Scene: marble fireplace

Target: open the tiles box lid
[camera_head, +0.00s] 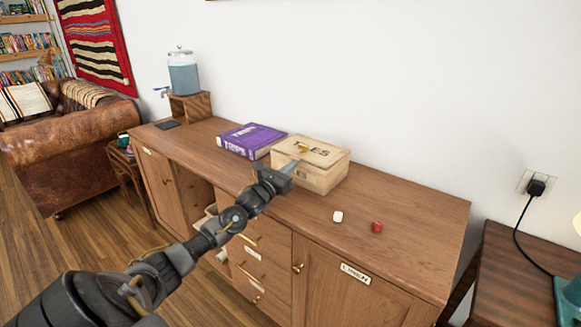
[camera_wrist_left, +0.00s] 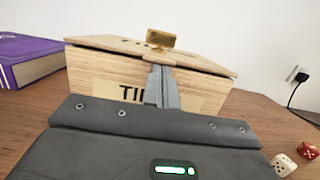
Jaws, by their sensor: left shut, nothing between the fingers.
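The tiles box (camera_head: 318,177) is a pale wooden box on the cabinet top, with dark lettering on its front and lid. My left gripper (camera_head: 290,166) is at the box's front, near the lid's front edge. In the left wrist view its fingers (camera_wrist_left: 161,86) are together and empty, in front of the box and just below the brass piece. I cannot tell whether they touch the box. My right gripper is in neither view.
A white die (camera_head: 337,216) and a red die (camera_head: 377,227) lie to the right. A glass dispenser (camera_head: 184,75) stands on a wooden stand at the far left. The cabinet top (camera_head: 420,215) is clear at right.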

